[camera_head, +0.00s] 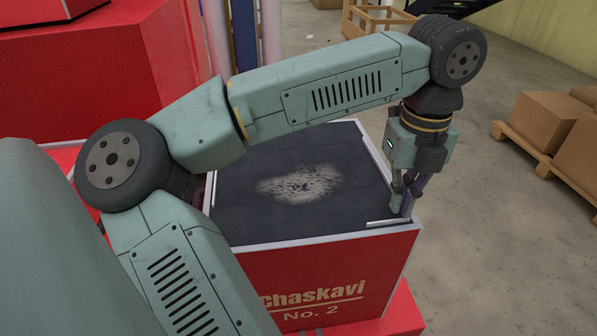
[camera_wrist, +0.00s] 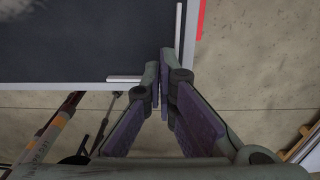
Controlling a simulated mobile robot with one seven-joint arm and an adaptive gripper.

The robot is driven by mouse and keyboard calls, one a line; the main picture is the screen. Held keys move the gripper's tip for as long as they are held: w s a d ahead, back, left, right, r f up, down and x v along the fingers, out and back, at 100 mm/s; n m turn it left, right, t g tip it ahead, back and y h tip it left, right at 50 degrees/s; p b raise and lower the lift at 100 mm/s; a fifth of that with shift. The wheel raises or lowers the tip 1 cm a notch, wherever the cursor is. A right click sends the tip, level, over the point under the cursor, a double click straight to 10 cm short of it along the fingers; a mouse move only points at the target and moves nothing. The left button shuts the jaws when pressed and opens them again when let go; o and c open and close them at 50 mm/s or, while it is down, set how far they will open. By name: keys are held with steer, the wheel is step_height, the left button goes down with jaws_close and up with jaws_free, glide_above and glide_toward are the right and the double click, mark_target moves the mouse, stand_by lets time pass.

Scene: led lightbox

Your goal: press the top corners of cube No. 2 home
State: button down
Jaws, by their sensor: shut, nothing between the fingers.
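Cube No. 2 (camera_head: 375,268) is a red box with gold lettering, white top edges and a dark top panel (camera_head: 250,220) with a pale, speckled patch in the middle. My gripper (camera_head: 404,212) points down at its near right top corner, fingers shut and empty. The wrist view shows the fingertips (camera_wrist: 161,62) over that corner, hiding its very tip. A short white strip (camera_head: 388,222) lies along each edge beside it; these strips also show in the wrist view (camera_wrist: 124,79). Whether the fingertips touch the corner, I cannot tell. My arm hides the left top corners.
A larger red structure (camera_head: 90,75) stands behind on the left. Cardboard boxes (camera_head: 545,118) on a pallet stand at the right, and a wooden crate (camera_head: 375,20) at the back. The concrete floor (camera_head: 480,220) right of the cube is clear. My arm spans above the cube.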

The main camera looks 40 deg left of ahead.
steer(key=shift+f, duration=0.2)
steer(key=shift+f+b, duration=0.65)
steer(key=shift+b, duration=0.15)
steer(key=shift+r, duration=0.1)
stand_by(0.6)
steer(key=shift+r+p, duration=0.75)
steer(key=shift+r, duration=0.7)
steer(key=shift+r+p, duration=1.15)
steer(key=shift+r, duration=0.9)
steer(key=shift+s+f, duration=0.1)
